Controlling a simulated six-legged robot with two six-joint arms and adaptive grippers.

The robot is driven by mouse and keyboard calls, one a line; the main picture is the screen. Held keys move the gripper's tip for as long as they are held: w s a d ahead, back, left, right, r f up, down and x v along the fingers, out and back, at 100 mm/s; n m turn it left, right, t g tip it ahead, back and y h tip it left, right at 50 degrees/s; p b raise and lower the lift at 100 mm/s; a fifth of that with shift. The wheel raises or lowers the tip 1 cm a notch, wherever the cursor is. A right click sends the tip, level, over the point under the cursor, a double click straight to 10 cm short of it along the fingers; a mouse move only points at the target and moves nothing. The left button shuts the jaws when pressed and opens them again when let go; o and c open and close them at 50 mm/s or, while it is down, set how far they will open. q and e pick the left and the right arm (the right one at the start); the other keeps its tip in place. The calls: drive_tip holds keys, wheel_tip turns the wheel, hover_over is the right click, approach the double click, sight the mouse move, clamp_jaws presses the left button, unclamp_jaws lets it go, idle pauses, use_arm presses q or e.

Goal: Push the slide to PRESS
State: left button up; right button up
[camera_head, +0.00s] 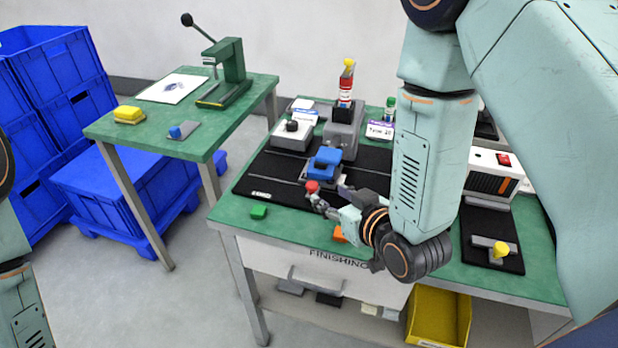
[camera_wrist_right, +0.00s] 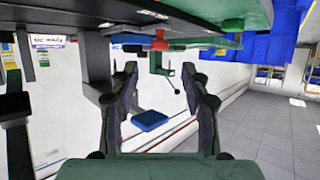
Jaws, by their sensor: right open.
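A blue block sits on a grey fixture (camera_head: 322,178) on the black mat; the blue block (camera_head: 326,157) looks like part of it. A red knob (camera_head: 312,186) is at its front left. I cannot read a PRESS label, and which part is the slide is unclear. My right gripper (camera_head: 328,202) is low over the front of the bench, right beside the red knob; contact cannot be told. In the right wrist view its two fingers (camera_wrist_right: 165,98) are spread with nothing held between them. The red knob (camera_wrist_right: 160,40) shows beyond them, upside down. My left gripper is out of view.
The green bench (camera_head: 285,224) carries a green button (camera_head: 258,212), a grey box with a black knob (camera_head: 292,133) and a red bottle (camera_head: 346,88). Blue crates (camera_head: 60,90) are at left.

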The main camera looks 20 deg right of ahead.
sight(313, 185)
drive_tip(key=shift+w+a, duration=0.1)
drive_tip(key=shift+a, duration=0.1)
drive_tip(key=shift+w, duration=0.25)
drive_tip(key=b+x, duration=0.1)
drive_tip(key=x, duration=0.5)
drive_tip(key=shift+w+f, duration=0.1)
drive_tip(key=shift+f, duration=0.1)
drive_tip(key=shift+w, duration=0.2)
drive_tip(key=shift+w+d+f, duration=0.1)
drive_tip(key=shift+d, duration=0.1)
drive_tip(key=shift+a, duration=0.1)
drive_tip(key=shift+c, duration=0.4)
drive_tip(key=shift+a, duration=0.1)
drive_tip(key=c, duration=0.3)
clamp_jaws()
